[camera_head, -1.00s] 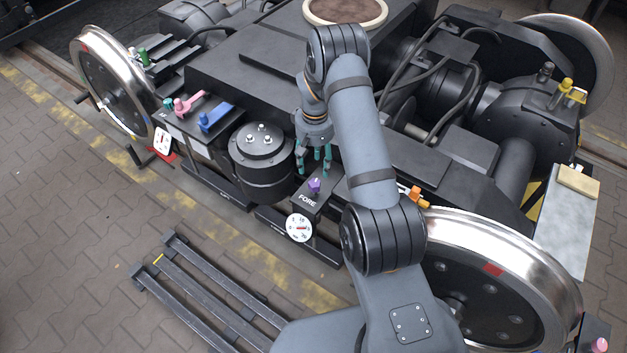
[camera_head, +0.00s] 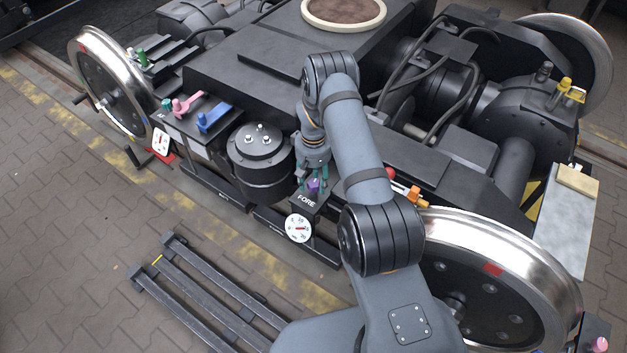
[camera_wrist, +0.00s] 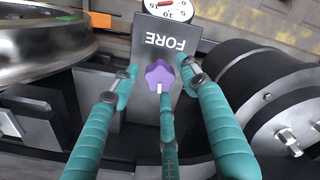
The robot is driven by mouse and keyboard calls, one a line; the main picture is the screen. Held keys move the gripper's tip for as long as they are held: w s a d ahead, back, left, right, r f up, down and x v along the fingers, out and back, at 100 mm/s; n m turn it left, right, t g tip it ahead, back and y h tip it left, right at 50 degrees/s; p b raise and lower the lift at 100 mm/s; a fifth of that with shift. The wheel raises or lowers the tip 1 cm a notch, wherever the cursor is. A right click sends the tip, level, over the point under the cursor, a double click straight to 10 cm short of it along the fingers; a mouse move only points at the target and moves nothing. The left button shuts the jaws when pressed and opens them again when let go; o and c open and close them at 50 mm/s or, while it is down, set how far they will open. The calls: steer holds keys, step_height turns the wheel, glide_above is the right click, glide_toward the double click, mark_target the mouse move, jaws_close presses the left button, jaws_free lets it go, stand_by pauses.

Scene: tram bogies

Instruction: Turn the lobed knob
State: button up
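The purple lobed knob (camera_head: 313,186) stands on top of a dark box marked FORE (camera_head: 305,201). In the wrist view the knob (camera_wrist: 160,75) shows star-like lobes and a white mark on the near side. My gripper (camera_head: 312,180) has teal fingers and is just above the knob. In the wrist view the fingers of my gripper (camera_wrist: 158,72) are spread around the knob, one on the left, one on the right and one on the near side. The left finger is clear of the knob; whether the others touch it I cannot tell.
A round white dial with a red needle (camera_head: 299,229) is on the box's front. A black cylinder with bolts (camera_head: 262,155) stands close left of my gripper. Pink (camera_head: 187,104) and blue (camera_head: 213,118) handles are farther left. A large wheel (camera_head: 500,270) is at right.

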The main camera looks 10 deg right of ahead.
mark_target(314, 183)
steer(key=c, duration=1)
steer(key=shift+o, duration=0.2)
steer(key=shift+f+m+b, duration=0.2)
steer(key=shift+m+b, duration=0.4)
steer(key=shift+b, duration=0.15)
steer(key=shift+r+m, duration=0.2)
steer(key=shift+m, duration=0.2)
steer(key=o, duration=1.2)
steer(key=shift+c, duration=0.2)
steer(key=shift+r, duration=0.1)
step_height(314, 183, up, 12)
